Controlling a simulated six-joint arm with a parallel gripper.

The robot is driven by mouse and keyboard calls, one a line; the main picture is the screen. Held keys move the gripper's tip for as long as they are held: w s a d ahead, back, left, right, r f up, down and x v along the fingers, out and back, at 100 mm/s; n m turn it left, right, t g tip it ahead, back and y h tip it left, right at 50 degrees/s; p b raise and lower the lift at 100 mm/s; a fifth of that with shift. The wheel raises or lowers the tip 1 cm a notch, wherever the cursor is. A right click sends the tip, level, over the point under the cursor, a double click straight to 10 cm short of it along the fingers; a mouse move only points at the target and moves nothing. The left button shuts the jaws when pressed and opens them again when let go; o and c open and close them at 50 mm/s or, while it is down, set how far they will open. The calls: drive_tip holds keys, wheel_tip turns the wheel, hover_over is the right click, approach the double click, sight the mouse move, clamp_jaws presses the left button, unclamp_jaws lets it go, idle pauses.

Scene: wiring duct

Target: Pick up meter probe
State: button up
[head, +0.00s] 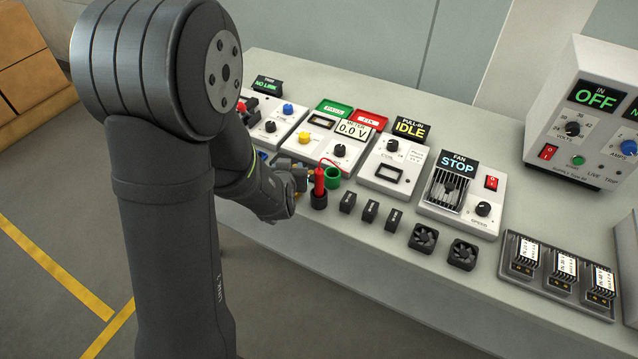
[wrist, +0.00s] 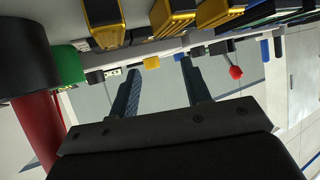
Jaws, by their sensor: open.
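The red meter probe (head: 319,182) stands upright in a dark round holder (head: 319,200) near the bench's front edge, with a thin red lead running toward the meter panel (head: 339,146), which reads 0.0 V. My gripper (head: 298,180) is just left of the probe, low over the bench, partly hidden by my arm. In the wrist view my two fingers (wrist: 160,68) are apart with nothing held between them. The probe (wrist: 48,125) shows there as a large red shaft at the left, outside the fingers, beside the black holder (wrist: 28,55).
A green cup (head: 333,178) stands close behind the probe holder. Small black blocks (head: 370,211) and two fans (head: 423,238) lie to the right. Panels with knobs line the bench behind, and a grey tray (head: 557,270) sits at the right.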

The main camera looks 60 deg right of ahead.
sight(318, 183)
drive_tip(key=shift+s+a+h, duration=0.3)
drive_tip(key=shift+s+a, duration=0.05)
drive_tip(key=shift+a, duration=0.1)
drive_tip(key=s+a+r+h, duration=0.1)
drive_tip(key=s+a+r+t+h, duration=0.1)
drive_tip(key=s+a+h, duration=0.1)
drive_tip(key=s+a+r+h, duration=0.1)
drive_tip(key=a, duration=0.1)
drive_tip(key=shift+s, duration=0.15)
drive_tip(key=s, duration=0.2)
drive_tip(key=s+a+m+g+h, duration=0.1)
drive_tip(key=s, duration=0.1)
drive_tip(key=s+m+g, duration=0.1)
drive_tip(key=s, duration=0.1)
drive_tip(key=shift+s+a+f+h, duration=0.15)
drive_tip(key=shift+a+f+h, duration=0.25)
drive_tip(key=x, duration=0.6)
drive_tip(key=shift+d, duration=0.15)
clamp_jaws()
drive_tip(key=shift+r, duration=0.1)
